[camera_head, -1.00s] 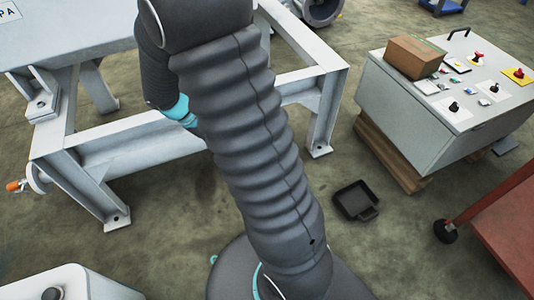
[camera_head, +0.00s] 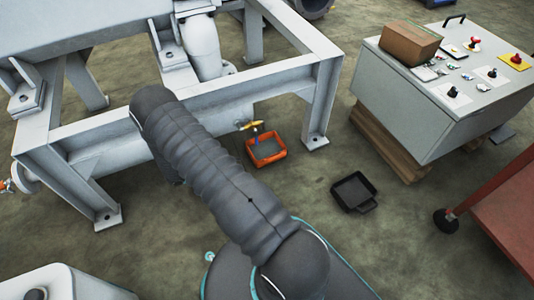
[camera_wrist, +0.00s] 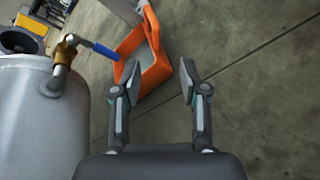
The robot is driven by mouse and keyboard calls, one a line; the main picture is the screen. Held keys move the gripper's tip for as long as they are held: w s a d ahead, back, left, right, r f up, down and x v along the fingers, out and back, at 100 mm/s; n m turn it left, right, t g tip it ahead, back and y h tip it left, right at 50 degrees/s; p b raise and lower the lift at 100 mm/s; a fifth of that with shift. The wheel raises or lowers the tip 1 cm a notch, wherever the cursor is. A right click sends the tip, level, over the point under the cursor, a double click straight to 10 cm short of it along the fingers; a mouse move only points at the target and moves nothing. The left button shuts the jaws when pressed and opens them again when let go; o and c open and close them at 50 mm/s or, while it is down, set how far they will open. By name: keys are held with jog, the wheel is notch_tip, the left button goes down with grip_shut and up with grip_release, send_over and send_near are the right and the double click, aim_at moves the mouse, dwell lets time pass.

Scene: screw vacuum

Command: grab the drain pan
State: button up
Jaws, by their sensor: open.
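An orange pan (camera_head: 267,160) with a grey inside sits on the floor beneath a small yellow valve (camera_head: 250,126) at the white frame. A black pan (camera_head: 353,191) with a small handle lies on open floor nearer the control box. Which one is the drain pan is not marked. In the wrist view my gripper (camera_wrist: 160,75) is open and empty, its fingers apart. The orange pan (camera_wrist: 158,72) shows ahead, partly behind the left finger; I see no contact. In the head view my gripper is hidden behind my arm.
The white steel frame (camera_head: 322,100) stands over the orange pan's left side. The valve's blue lever (camera_wrist: 104,50) projects towards the pan from the grey tank (camera_wrist: 40,120). A control box (camera_head: 440,90) on a pallet and a red cart (camera_head: 505,215) stand right.

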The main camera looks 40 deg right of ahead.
jog(key=f, duration=0.2)
send_near(265, 161)
jog(key=shift+t, duration=0.3)
jog(key=x, duration=0.4)
jog(key=shift+s+d+f+b, duration=0.15)
jog(key=shift+s+f+b, duration=0.2)
jog(key=shift+f, duration=0.1)
jog(key=shift+r+b+x, duration=0.15)
jog(key=shift+x, duration=1.35)
jog(key=shift+r+b+x, duration=0.15)
jog(key=shift+x, duration=1.35)
jog(key=shift+w+d, duration=0.15)
jog(key=shift+w, duration=0.05)
grip_shut()
